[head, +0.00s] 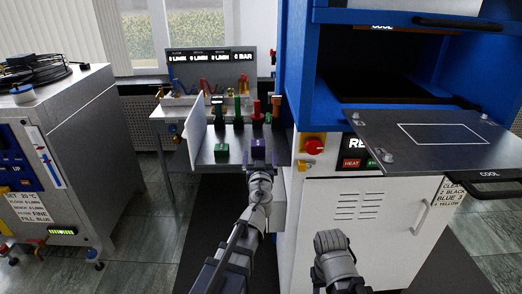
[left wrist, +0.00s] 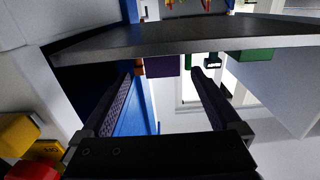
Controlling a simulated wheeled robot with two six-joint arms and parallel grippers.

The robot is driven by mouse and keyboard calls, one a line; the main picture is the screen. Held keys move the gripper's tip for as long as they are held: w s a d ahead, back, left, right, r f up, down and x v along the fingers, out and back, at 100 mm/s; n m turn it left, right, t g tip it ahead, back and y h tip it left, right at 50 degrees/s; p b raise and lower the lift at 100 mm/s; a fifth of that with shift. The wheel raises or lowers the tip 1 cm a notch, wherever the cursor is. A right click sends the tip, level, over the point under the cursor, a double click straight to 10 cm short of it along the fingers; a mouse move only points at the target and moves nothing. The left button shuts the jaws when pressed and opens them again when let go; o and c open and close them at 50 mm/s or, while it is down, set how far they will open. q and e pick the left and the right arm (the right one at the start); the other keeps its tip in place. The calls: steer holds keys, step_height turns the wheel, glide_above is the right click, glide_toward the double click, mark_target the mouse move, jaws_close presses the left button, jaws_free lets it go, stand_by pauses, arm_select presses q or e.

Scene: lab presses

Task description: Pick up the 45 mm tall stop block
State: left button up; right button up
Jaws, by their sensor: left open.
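Several coloured blocks stand on a grey shelf (head: 205,160). A purple block (left wrist: 163,65) shows between my left fingers in the left wrist view, which looks upside down, beyond the fingertips. Taller pieces stand behind: black (head: 218,110), green (head: 238,113), red (head: 256,111) and orange (head: 276,104). No height marking is readable on any of them. My left gripper (head: 258,153) is open and empty at the shelf's front edge; its fingers (left wrist: 167,88) point toward the blocks. My right gripper's fingers are not visible.
A blue press (head: 300,60) with a dark open chamber stands right of the shelf. Its plate (head: 430,140) juts out over a white cabinet (head: 365,215). An upright white panel (head: 196,125) borders the shelf's left. A grey machine (head: 85,130) stands far left.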

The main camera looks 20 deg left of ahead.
mark_target(258, 147)
arm_select(q)
steer(key=shift+r+p+x, duration=0.25)
steer(key=shift+x, duration=1.45)
steer(key=shift+r+p+x, duration=0.2)
steer(key=shift+p+x, duration=0.05)
steer(key=shift+x, duration=1.5)
steer(key=shift+s+a, duration=0.1)
steer(key=shift+s, duration=0.05)
jaws_close()
